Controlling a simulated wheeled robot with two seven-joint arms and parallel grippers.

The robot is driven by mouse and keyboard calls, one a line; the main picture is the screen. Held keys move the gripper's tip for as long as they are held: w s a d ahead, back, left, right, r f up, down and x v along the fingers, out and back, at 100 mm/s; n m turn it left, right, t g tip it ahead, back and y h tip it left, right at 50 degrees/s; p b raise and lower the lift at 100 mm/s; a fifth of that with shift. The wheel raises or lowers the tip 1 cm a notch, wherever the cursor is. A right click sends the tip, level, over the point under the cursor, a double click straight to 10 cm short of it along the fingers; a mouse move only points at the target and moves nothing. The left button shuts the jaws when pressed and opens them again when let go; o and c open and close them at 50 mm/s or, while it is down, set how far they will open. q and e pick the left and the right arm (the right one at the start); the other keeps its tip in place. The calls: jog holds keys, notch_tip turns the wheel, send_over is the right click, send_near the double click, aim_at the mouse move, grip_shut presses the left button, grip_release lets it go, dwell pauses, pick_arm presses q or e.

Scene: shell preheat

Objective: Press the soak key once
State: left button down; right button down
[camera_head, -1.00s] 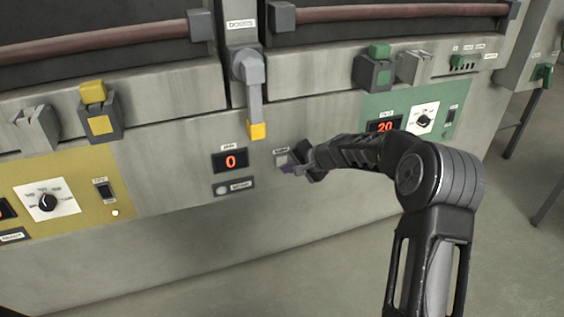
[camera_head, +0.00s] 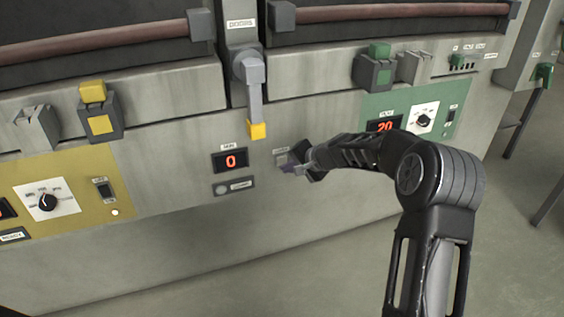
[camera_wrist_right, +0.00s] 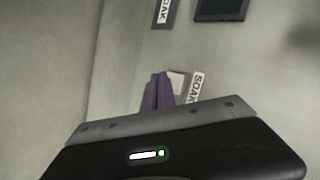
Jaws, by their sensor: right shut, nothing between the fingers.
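The soak key (camera_wrist_right: 177,80) is a small light grey square beside a white label reading SOAK (camera_wrist_right: 198,86) in the right wrist view. In the head view the key (camera_head: 281,160) shows partly on the grey front panel, right of the red 0 display, with my fingers just in front of it. My right gripper (camera_head: 287,168) is shut and empty, its purple fingertips at the key's lower right side. In the right wrist view the fingertips (camera_wrist_right: 158,90) overlap the key's edge. Whether they touch it I cannot tell. My left gripper is not in view.
A red 0 display (camera_head: 230,161) and a dark plate with a round button (camera_head: 222,191) sit to the left. A yellow-tipped lever (camera_head: 256,130) hangs above. A yellow panel (camera_head: 85,180) is at left, a green panel (camera_head: 376,105) at right. The panel below is bare.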

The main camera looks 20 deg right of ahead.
dwell(0.7)
jog(key=shift+w, duration=0.4)
jog(key=shift+w+p, duration=0.3)
jog(key=shift+w, duration=0.15)
dwell(0.4)
jog(key=shift+s, duration=0.15)
dwell(0.3)
jog(key=shift+s+b, duration=0.65)
jog(key=shift+s, duration=0.05)
jog(key=s+b, duration=0.3)
jog(key=s, duration=0.2)
jog(key=shift+a, duration=0.2)
